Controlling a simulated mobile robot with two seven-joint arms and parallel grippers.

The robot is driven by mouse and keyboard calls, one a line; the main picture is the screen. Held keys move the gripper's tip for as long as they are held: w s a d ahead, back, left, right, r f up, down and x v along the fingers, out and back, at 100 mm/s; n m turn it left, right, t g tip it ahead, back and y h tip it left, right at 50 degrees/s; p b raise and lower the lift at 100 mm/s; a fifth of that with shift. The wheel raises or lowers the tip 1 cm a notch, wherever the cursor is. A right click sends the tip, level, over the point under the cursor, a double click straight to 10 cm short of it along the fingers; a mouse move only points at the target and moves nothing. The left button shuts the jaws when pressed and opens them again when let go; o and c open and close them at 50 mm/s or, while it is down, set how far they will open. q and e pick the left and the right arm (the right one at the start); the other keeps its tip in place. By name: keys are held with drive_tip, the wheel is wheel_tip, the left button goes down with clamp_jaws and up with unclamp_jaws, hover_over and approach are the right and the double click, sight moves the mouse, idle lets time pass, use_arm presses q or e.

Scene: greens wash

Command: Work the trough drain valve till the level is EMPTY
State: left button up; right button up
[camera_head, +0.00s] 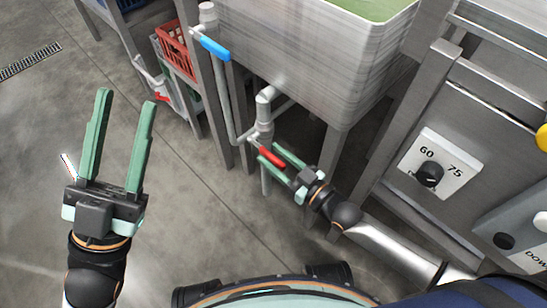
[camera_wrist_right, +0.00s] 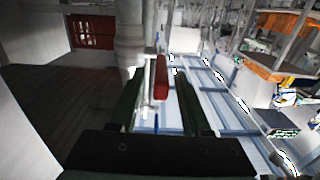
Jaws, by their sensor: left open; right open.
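The trough (camera_head: 290,50) is a metal basin at the top of the head view, with green liquid (camera_head: 372,8) showing in it. A grey drain pipe (camera_head: 264,108) comes down under it, with a red valve handle (camera_head: 271,155) low on it. My right gripper (camera_head: 265,151) is open at this handle. In the right wrist view the red handle (camera_wrist_right: 161,82) shows between the two open fingers (camera_wrist_right: 158,98); I cannot tell whether they touch it. My left gripper (camera_head: 126,98) is open and empty over bare floor at the left. No level mark is readable.
A blue-handled valve (camera_head: 214,48) is on the pipe left of the trough. A red crate (camera_head: 175,50) stands on a rack further left. A dial panel (camera_head: 440,165) marked 60 and 75 is on the right.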

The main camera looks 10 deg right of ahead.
drive_tip(key=shift+w+a, duration=0.15)
clamp_jaws()
idle(0.4)
idle(1.0)
